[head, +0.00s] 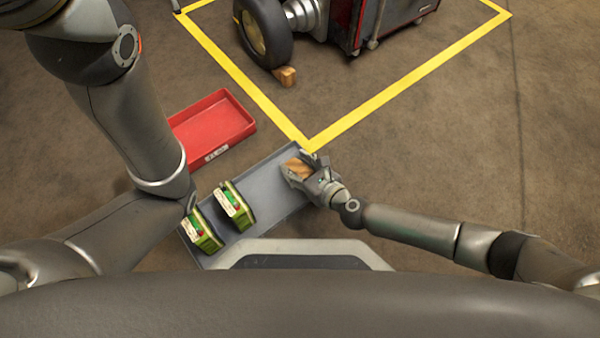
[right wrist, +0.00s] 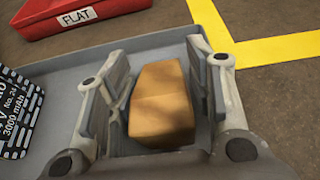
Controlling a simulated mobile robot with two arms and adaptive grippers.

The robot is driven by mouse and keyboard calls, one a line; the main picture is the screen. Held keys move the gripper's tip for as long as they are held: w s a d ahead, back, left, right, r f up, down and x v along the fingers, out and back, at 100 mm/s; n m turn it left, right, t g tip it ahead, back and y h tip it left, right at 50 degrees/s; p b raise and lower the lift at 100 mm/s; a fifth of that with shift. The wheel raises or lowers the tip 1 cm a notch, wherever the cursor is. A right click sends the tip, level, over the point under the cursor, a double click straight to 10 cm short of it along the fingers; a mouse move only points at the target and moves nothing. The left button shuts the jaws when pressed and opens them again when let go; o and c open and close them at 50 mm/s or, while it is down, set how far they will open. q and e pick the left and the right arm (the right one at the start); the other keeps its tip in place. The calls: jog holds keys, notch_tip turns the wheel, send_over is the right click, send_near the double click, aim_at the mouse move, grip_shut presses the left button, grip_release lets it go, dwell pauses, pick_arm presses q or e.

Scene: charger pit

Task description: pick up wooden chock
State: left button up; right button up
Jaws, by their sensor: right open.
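A wooden chock (head: 299,168) lies at the right end of a grey tray (head: 270,158). In the right wrist view the chock (right wrist: 162,105) sits between the two fingers of my right gripper (right wrist: 160,100). The fingers are open around it, with a gap visible on the right side and little gap on the left. In the head view my right gripper (head: 307,174) is over the tray's right end and covers part of the chock. A second wooden chock (head: 285,76) lies on the floor against a wheel. My left gripper is not visible; only my left arm shows.
Two green battery packs (head: 236,205) (head: 202,232) stand on the tray left of the chock. A red bin (head: 213,125), labelled FLAT in the right wrist view (right wrist: 75,17), is behind the tray. Yellow floor tape (head: 400,85) surrounds a wheeled red machine (head: 375,22). Floor at right is clear.

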jog(key=c, duration=0.8)
jog(key=shift+r, duration=0.15)
jog(key=shift+c, duration=0.2)
